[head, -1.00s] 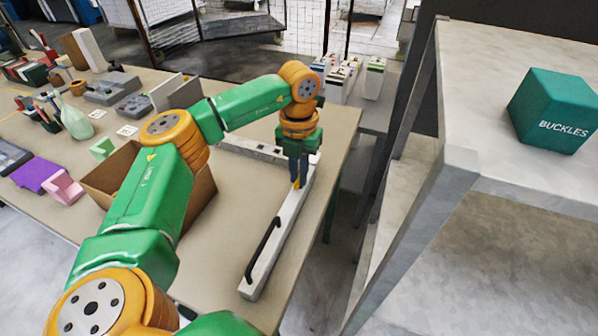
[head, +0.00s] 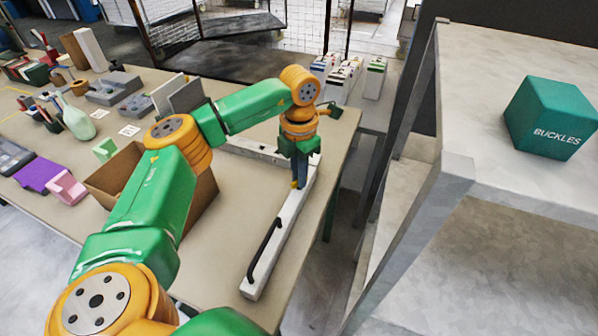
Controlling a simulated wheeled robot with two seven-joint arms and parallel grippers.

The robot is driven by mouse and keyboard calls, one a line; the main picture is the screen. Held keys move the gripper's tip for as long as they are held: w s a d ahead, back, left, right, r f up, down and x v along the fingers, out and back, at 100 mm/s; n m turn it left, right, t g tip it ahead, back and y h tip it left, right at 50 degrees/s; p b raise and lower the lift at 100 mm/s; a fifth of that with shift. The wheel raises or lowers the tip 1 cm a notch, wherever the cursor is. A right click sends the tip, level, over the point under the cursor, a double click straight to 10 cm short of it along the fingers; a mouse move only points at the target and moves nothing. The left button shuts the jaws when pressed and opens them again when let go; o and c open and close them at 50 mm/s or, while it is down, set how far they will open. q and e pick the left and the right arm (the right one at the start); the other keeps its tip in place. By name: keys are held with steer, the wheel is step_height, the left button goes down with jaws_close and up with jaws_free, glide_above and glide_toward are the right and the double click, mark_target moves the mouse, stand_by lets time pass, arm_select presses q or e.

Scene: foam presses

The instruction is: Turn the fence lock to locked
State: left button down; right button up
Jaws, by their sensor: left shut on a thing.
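The fence (head: 289,228) is a long pale grey bar along the table's right side, with a black handle (head: 263,248) on its near half. A second pale bar (head: 252,149) meets it near its far end. My left gripper (head: 298,184) points down over the far part of the long bar. It is shut on a small yellow part, which I take for the fence lock (head: 293,184). The fingers hide most of this lock, so I cannot read its position. My right gripper is out of view.
An open cardboard box (head: 112,182) stands left of the fence, partly behind my left arm. Pink and purple blocks, a green bottle (head: 78,122) and grey trays lie farther left. A shelf with a green BUCKLES box (head: 552,118) stands at right.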

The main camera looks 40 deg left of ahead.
arm_select(q)
steer(key=m, duration=0.6)
steer(key=shift+r+p, duration=0.1)
steer(key=shift+p, duration=0.2)
steer(key=m, duration=0.5)
steer(key=shift+w+m, duration=0.1)
steer(key=shift+m, duration=0.3)
steer(key=c, duration=0.9)
jaws_free()
steer(key=shift+d, duration=0.1)
step_height(320, 180, up, 7)
steer(key=shift+b, duration=0.5)
